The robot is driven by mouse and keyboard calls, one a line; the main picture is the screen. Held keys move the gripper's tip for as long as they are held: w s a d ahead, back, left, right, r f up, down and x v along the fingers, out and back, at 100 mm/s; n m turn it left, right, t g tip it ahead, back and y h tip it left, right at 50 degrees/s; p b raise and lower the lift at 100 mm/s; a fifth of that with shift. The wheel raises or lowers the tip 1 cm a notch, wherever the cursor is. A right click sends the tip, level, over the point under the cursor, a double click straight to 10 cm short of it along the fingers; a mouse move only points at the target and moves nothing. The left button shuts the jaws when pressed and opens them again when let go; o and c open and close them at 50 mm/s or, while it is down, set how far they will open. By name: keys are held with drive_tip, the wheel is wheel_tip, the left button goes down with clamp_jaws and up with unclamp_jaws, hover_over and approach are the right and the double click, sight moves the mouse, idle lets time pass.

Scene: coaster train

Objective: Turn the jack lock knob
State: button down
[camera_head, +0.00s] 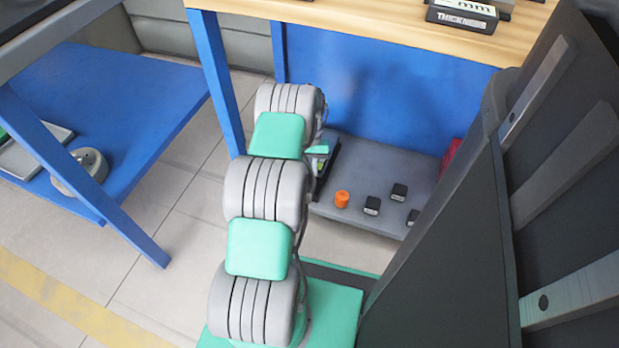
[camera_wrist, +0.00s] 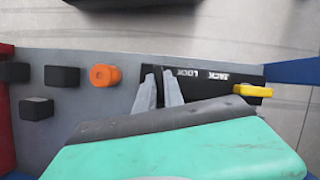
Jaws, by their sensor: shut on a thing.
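In the wrist view a black panel (camera_wrist: 210,86) carries the white words JACK LOCK, upside down. My gripper (camera_wrist: 160,80) has its two grey fingers at the panel's left end, shut on a narrow dark piece between them. The piece is mostly hidden, and I cannot make out its shape. A yellow handle-like part (camera_wrist: 253,90) sits at the panel's right end, apart from the fingers. In the head view my arm hides much of the black panel (camera_head: 325,168) and my fingers.
An orange knob (camera_wrist: 105,77) stands left of the fingers, with several black blocks (camera_wrist: 62,76) beyond it. They sit on a grey shelf (camera_head: 345,222) under the wooden table top (camera_head: 400,22). A blue table leg (camera_head: 217,85) stands close to my arm.

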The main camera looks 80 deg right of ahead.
drive_tip(key=shift+s+a+m+t, duration=0.1)
drive_tip(key=shift+m+t, duration=0.4)
drive_tip(key=shift+m, duration=0.7)
drive_tip(key=c, duration=1.4)
unclamp_jaws()
drive_tip(key=shift+c, duration=0.2)
drive_tip(key=p+v, duration=0.2)
drive_tip(key=v, duration=0.5)
drive_tip(key=shift+d+r, duration=0.25)
drive_tip(key=shift+r, duration=0.05)
